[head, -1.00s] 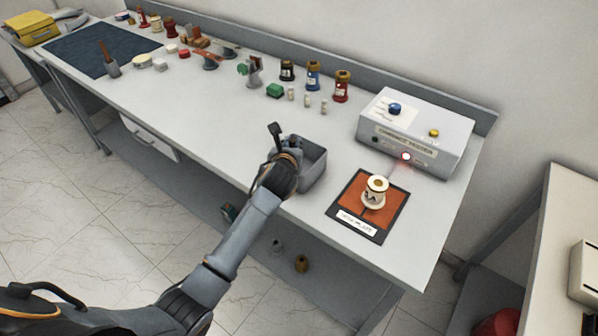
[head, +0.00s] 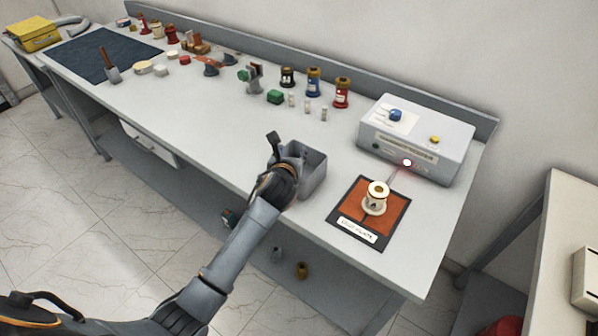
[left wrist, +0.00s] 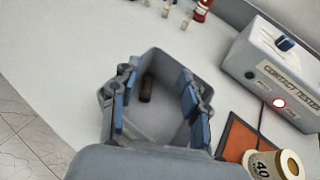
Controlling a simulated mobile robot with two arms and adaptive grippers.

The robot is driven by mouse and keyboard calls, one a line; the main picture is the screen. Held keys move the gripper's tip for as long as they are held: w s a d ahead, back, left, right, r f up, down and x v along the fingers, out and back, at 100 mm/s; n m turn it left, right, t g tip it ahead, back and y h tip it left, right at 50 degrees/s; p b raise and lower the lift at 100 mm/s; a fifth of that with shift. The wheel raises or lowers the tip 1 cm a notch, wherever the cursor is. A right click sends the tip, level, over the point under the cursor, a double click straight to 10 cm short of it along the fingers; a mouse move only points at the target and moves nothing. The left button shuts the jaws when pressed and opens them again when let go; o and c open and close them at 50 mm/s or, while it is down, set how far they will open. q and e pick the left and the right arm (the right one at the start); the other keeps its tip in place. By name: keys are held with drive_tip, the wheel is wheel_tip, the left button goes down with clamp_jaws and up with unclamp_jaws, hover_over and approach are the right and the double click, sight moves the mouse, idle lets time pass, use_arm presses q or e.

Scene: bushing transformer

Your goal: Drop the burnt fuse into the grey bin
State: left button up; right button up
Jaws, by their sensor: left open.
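The grey bin (head: 314,172) is an open-topped box on the bench near its front edge. My left gripper (head: 284,158) is at the bin's left side in the head view. In the left wrist view its blue-padded fingers (left wrist: 158,85) are spread apart over the bin (left wrist: 160,62), with nothing between the pads. The burnt fuse (left wrist: 147,89), a small dark brown cylinder, shows inside the bin, below the fingers and apart from them. In the head view the fuse is hidden. My right gripper is not in view.
A cream bushing (head: 376,197) stands on an orange mat (head: 345,214) right of the bin. The contact tester (head: 415,140), its lamp lit, stands behind. Small pale fuses (head: 307,105) and coloured bushings (head: 314,82) stand at the back.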

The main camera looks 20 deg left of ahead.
use_arm(q)
drive_tip(key=v, duration=1)
drive_tip(key=shift+s, duration=0.3)
drive_tip(key=shift+r, duration=0.1)
